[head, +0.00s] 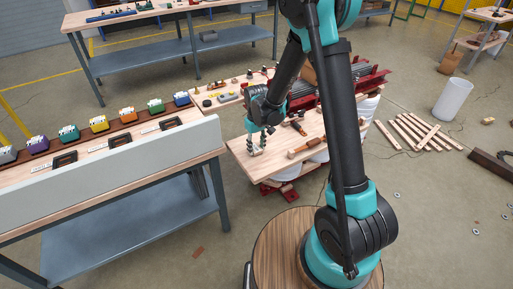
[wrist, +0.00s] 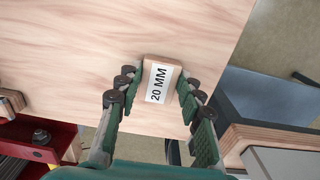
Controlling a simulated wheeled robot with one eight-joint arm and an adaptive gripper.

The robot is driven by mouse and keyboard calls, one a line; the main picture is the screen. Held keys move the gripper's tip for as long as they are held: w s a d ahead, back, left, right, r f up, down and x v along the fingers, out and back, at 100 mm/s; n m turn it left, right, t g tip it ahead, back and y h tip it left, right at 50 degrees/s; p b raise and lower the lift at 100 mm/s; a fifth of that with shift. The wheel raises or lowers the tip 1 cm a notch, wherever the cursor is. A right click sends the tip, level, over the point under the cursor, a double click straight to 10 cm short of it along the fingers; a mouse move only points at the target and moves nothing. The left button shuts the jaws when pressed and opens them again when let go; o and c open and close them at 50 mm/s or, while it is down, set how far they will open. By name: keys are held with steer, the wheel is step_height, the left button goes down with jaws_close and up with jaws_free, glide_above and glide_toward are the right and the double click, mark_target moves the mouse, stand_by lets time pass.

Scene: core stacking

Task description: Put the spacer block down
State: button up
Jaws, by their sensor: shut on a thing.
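The spacer block (wrist: 159,84) is a small wooden block with a white label reading "20 MM", seen in the wrist view. My gripper (wrist: 160,92) is shut on it, with a green-padded finger on either side. In the head view, my gripper (head: 257,146) points down near the left end of a light wooden board (head: 247,165), with the pale block (head: 256,152) between its fingertips. The block is at or just above the board; I cannot tell whether it touches. In the wrist view it lies close to the edge of the wooden surface (wrist: 110,45).
A wooden mallet (head: 305,147) and other small tools lie on the board to the right of my gripper. A workbench (head: 110,160) with several coloured boxes stands at the left. Loose planks (head: 415,130) and a white bin (head: 452,100) are on the floor at right.

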mark_target(257, 149)
steer(key=shift+f, duration=0.2)
steer(key=o, duration=1)
steer(key=shift+r, duration=0.1)
step_height(257, 149, up, 12)
steer(key=shift+d+r, duration=0.1)
steer(key=shift+d, duration=0.05)
